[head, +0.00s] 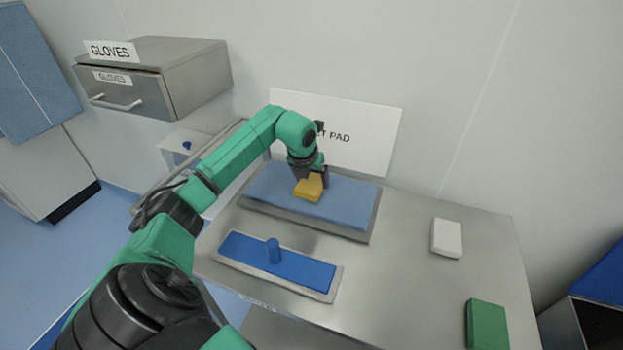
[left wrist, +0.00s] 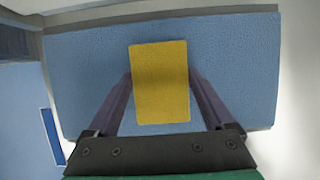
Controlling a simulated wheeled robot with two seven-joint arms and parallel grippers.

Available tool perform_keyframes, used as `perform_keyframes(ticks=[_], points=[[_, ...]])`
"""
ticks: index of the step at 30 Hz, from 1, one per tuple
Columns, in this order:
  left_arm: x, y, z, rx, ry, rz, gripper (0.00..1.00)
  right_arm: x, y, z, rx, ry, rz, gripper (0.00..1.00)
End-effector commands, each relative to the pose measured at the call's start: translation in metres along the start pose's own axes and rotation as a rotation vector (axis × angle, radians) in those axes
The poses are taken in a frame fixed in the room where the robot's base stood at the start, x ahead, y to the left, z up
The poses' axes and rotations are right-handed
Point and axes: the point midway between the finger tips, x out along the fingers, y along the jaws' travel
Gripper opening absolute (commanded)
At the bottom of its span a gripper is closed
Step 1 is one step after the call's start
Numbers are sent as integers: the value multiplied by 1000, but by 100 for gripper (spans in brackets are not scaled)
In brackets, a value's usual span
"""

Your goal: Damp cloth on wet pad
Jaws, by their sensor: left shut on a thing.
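My left gripper (head: 313,178) is shut on a yellow block-like cloth (head: 308,188). The cloth is over the light blue wet pad (head: 345,203), which lies in a grey tray at the back of the steel table. In the left wrist view the yellow cloth (left wrist: 160,82) sits between the two fingers of my left gripper (left wrist: 160,90), with the blue pad (left wrist: 235,70) behind it. I cannot tell whether the cloth touches the pad. A sign ending in "PAD" (head: 370,140) stands behind the pad, partly hidden by my arm. My right gripper is not in view.
A dark blue pad with a knob (head: 305,269) lies on the steel table (head: 400,285) in front. A white block (head: 446,238) and a green block (head: 487,325) lie to the right. A drawer labelled GLOVES (head: 125,98) is on the wall. The table's middle right is clear.

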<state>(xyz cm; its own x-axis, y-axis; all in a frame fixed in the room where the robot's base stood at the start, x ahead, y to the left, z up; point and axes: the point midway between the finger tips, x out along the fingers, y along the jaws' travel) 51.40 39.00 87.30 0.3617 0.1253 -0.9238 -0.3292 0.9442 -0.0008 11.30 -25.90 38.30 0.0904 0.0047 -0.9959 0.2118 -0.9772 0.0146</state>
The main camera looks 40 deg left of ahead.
Motion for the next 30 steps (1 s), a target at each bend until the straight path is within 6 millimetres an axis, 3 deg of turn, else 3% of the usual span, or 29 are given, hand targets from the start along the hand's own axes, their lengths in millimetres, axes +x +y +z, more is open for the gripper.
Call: perform_keyframes(ticks=[30], points=[[10,0,-5,0,2,1,42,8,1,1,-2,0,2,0]])
